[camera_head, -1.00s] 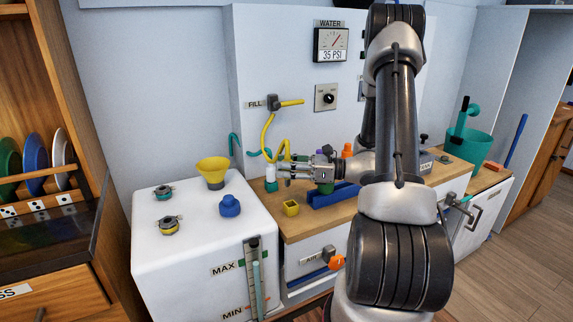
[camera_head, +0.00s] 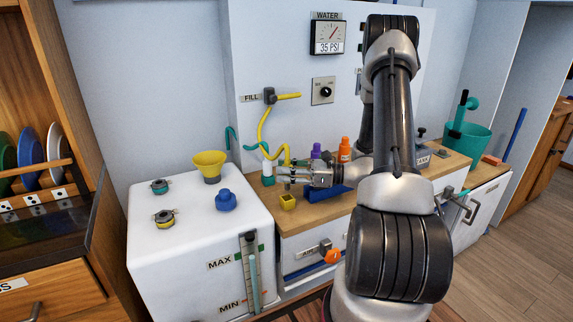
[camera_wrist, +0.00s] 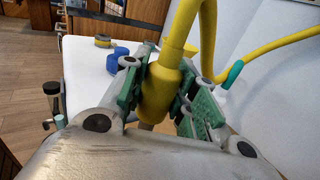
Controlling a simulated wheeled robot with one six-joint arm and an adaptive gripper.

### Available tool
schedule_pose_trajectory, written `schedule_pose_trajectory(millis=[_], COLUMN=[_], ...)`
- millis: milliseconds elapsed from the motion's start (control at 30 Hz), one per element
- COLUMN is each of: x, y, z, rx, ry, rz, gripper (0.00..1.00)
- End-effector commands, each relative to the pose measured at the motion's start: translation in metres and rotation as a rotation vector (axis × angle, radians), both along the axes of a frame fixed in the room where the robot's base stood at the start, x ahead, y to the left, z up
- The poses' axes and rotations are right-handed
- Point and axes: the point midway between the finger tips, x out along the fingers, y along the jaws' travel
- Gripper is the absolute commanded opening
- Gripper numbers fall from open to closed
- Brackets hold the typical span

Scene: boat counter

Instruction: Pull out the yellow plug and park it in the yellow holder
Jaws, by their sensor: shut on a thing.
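My gripper (camera_head: 288,176) is shut on the yellow plug. The plug (camera_wrist: 158,92) stands between the green finger pads in the wrist view, with its yellow hose rising from its top and a greyish tip showing below. In the head view the fingers mostly hide the plug. The yellow holder (camera_head: 288,203), a small square cup, sits at the counter's front left edge. My gripper is just above and behind it in the picture, apart from it. The holder is not visible in the wrist view.
The yellow hose (camera_head: 263,128) runs up to the FILL valve. A white-and-teal bottle (camera_head: 267,172) stands left of my gripper; purple (camera_head: 316,151) and orange (camera_head: 345,148) bottles stand behind it. A blue block (camera_head: 322,194) lies below it. The white tank (camera_head: 188,245) is at left.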

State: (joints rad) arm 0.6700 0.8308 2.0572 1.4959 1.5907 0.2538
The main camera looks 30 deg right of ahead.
Motion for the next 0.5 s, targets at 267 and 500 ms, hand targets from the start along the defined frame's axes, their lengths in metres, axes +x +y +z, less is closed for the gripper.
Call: schedule_pose_trajectory(millis=[267, 500], x=[0.0, 0.0], y=[0.0, 0.0], z=[-0.016, -0.018], rx=[0.0, -0.001], ry=[0.0, -0.001], rz=[0.0, 0.0], gripper=[0.0, 0.0])
